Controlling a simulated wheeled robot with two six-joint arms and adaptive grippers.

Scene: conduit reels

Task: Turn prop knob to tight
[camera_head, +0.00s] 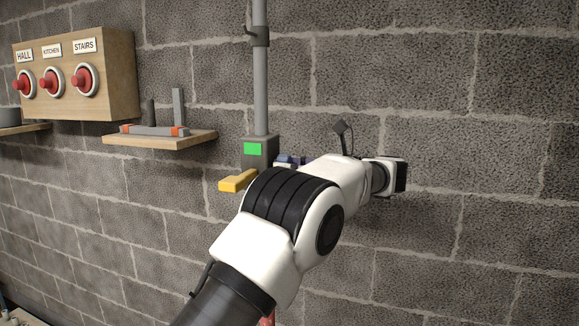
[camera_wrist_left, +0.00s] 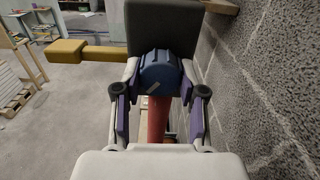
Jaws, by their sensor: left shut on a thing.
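The blue knob (camera_wrist_left: 160,72) has a pale pointer mark (camera_wrist_left: 153,87) slanting on its near face. It sits below the dark grey block (camera_wrist_left: 163,27), with a red post (camera_wrist_left: 158,118) under it. In the head view the block (camera_head: 259,159) carries a green patch and a yellow arm (camera_head: 237,181); my arm hides most of the knob. My left gripper (camera_wrist_left: 160,82) reaches along the wall, its purple-padded fingers on both sides of the knob and shut on it. In the head view its purple finger tip (camera_head: 297,161) shows just right of the block. My right gripper is not in view.
A grey pipe (camera_head: 260,85) runs up the block wall above the block. A wooden shelf (camera_head: 160,140) and a board of red knobs labelled HALL, KITCHEN and STAIRS (camera_head: 119,80) are at left. The wall (camera_head: 480,150) to the right is clear.

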